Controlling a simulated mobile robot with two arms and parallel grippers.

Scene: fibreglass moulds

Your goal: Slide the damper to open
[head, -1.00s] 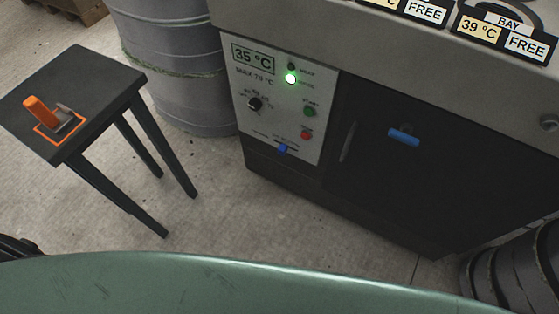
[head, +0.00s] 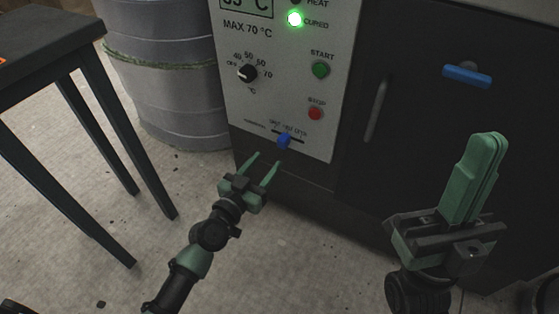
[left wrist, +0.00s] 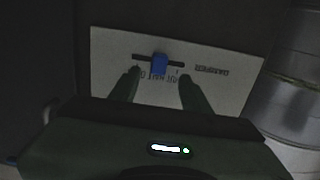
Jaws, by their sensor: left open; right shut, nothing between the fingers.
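The damper's blue slider knob (head: 283,141) sits on a short dark slot low on the white control panel (head: 240,105). In the left wrist view the blue knob (left wrist: 159,64) is near the middle of its slot, above upside-down lettering. My left gripper (head: 264,160) is open just below and in front of the knob. In the left wrist view its fingertips (left wrist: 160,75) lie to either side of the knob; whether they touch it I cannot tell. My right gripper (head: 491,140) is shut and empty, raised in front of the dark cabinet door.
The dark door (head: 415,130) has a blue handle (head: 466,76). A black table (head: 45,45) and a grey drum (head: 170,100) stand to the left.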

